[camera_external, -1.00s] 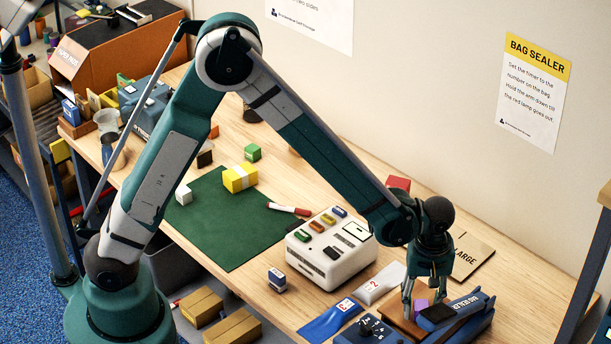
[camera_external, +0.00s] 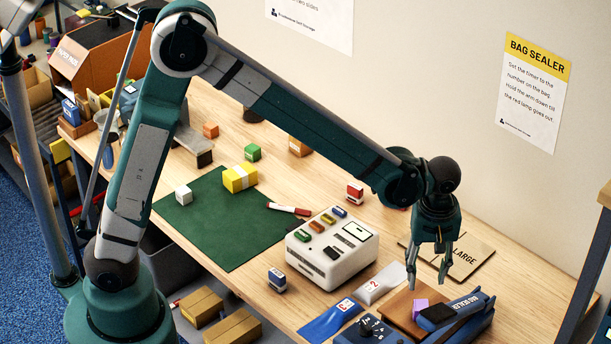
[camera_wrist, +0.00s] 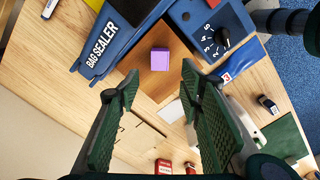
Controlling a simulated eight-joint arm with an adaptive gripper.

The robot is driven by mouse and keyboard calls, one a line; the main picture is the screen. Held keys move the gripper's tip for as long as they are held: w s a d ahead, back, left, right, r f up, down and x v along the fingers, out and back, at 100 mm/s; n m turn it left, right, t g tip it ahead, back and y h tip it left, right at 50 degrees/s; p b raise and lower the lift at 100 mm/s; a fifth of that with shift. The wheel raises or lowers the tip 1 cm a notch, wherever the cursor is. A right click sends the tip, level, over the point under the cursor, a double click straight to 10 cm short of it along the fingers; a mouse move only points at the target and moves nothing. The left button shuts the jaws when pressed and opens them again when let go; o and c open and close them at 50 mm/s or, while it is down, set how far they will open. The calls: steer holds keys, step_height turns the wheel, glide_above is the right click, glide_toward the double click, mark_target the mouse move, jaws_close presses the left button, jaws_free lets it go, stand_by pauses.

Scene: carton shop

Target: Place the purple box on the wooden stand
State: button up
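The purple box (camera_external: 420,308) is a small cube on the brown wooden stand (camera_external: 398,309), close beside the blue bag sealer. In the wrist view the purple box (camera_wrist: 160,59) rests on the stand (camera_wrist: 150,105), apart from my fingers. My gripper (camera_external: 428,288) is above and slightly behind the box in the external view. In the wrist view my gripper (camera_wrist: 160,90) has its two green ridged fingers spread wide with nothing between them. Part of the stand is hidden by the bag sealer in the external view.
The blue bag sealer (camera_external: 455,318) stands right against the stand's area. A "LARGE" board (camera_external: 470,262) lies behind. A green mat (camera_external: 222,225) lies farther left.

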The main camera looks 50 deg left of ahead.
steer(key=shift+r, duration=0.25)
stand_by(0.7)
steer(key=s+a+r+m+t, duration=0.1)
steer(key=a+r, duration=0.4)
steer(key=a, duration=0.3)
steer(key=s+a+r+m+t+h, duration=0.15)
steer(key=a+r, duration=0.25)
steer(key=a, duration=0.5)
steer(key=s+a+r+m+t, duration=0.1)
steer(key=a+r+m, duration=0.1)
steer(key=a+r, duration=0.45)
steer(key=s+a+m+t, duration=0.2)
steer(key=s+a, duration=0.5)
steer(key=a, duration=0.4)
steer(key=s+a+m+t+y, duration=0.1)
steer(key=s+a+m, duration=0.1)
steer(key=s+a, duration=0.5)
steer(key=a, duration=0.3)
steer(key=shift+a+t, duration=0.35)
